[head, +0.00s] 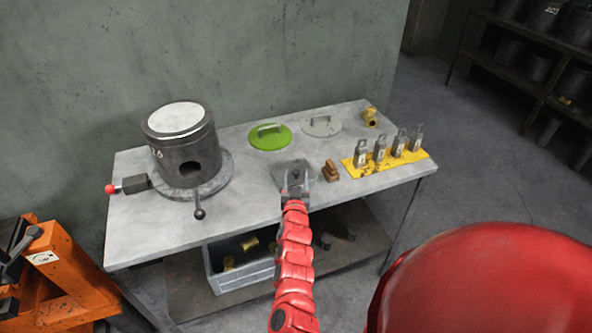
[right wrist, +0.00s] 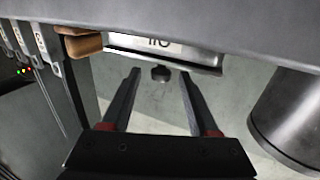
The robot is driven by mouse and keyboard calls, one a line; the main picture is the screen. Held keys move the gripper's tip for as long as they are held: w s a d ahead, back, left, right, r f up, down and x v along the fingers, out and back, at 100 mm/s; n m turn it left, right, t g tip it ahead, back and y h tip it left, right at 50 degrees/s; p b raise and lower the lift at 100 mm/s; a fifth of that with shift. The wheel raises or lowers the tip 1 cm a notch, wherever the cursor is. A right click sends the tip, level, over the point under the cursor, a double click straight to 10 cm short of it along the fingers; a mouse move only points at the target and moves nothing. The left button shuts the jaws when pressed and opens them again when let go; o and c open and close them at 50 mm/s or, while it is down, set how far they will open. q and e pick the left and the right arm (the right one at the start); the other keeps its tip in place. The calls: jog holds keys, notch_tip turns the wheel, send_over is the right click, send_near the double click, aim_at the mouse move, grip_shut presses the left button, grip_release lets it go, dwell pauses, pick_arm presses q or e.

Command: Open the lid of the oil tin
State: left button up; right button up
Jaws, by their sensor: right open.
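The oil tin (head: 284,167) is a low grey box near the front middle of the table, partly hidden by my right gripper (head: 296,185). In the right wrist view the tin (right wrist: 195,55) appears upside down with an "OIL" label and a small dark round knob (right wrist: 160,74) on its lid. The lid looks shut. My right gripper, also in the right wrist view (right wrist: 160,76), is open, with its fingertips on either side of the knob. Gaps show between each finger and the knob. My left gripper is not in view.
Brown blocks (head: 330,171) sit close to the tin's right.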

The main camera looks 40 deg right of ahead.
jog(key=shift+x, duration=1.15)
jog(key=shift+c, duration=0.3)
grip_shut()
dwell(0.4)
